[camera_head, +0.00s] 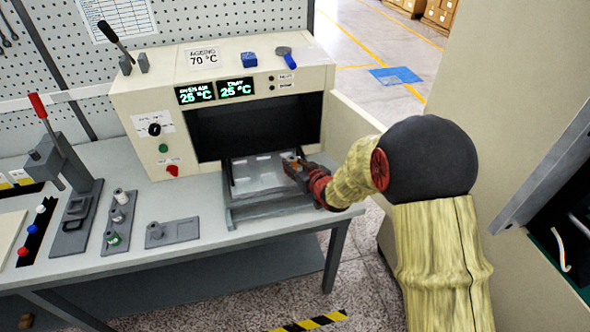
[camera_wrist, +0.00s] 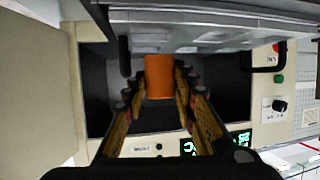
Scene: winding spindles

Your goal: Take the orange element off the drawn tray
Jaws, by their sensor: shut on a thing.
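The orange element (camera_wrist: 159,78) is a short upright-looking cylinder between my fingers in the wrist view. In the head view only a small orange part of it (camera_head: 290,156) shows, over the right side of the tray. My gripper (camera_head: 295,166) is shut on it, and its fingertips (camera_wrist: 158,88) press on both sides in the wrist view. The drawn tray (camera_head: 250,189) is a grey metal drawer sticking out of the oven's dark opening; it also shows in the wrist view (camera_wrist: 215,18). I cannot tell whether the element still touches the tray.
The cream oven (camera_head: 140,105) stands behind the tray, with its open door (camera_head: 350,130) to the right. Left on the grey bench (camera_head: 200,265) are a flat grey fixture (camera_head: 172,231), a stand with spindles (camera_head: 120,215) and a red-handled press (camera_head: 75,205).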

